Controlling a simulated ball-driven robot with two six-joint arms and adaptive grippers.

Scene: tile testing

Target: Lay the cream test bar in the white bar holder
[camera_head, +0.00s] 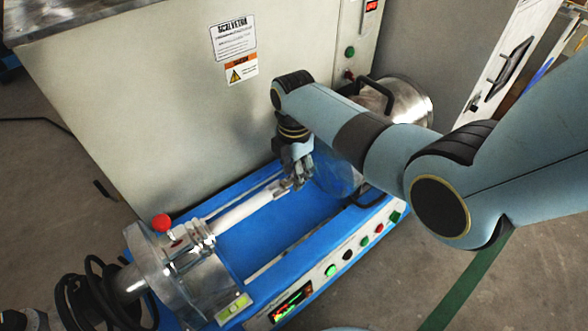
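A pale, cream-white bar (248,206) lies along the blue bed of a bench machine, slanting from the clamp at lower left up to my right gripper. My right gripper (298,183) points down at the bar's upper right end, close to or touching it. Its fingers overlap the metal parts there, so I cannot tell whether they are closed on the bar. I cannot make out a separate white bar holder. My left gripper is not clearly visible.
The blue machine bed (275,238) has a metal clamp (190,240), a red knob (161,222) and front buttons (347,254). A large grey cabinet (165,110) stands behind. A shiny metal drum (408,100) is behind my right arm. Black cables (85,300) loop at lower left.

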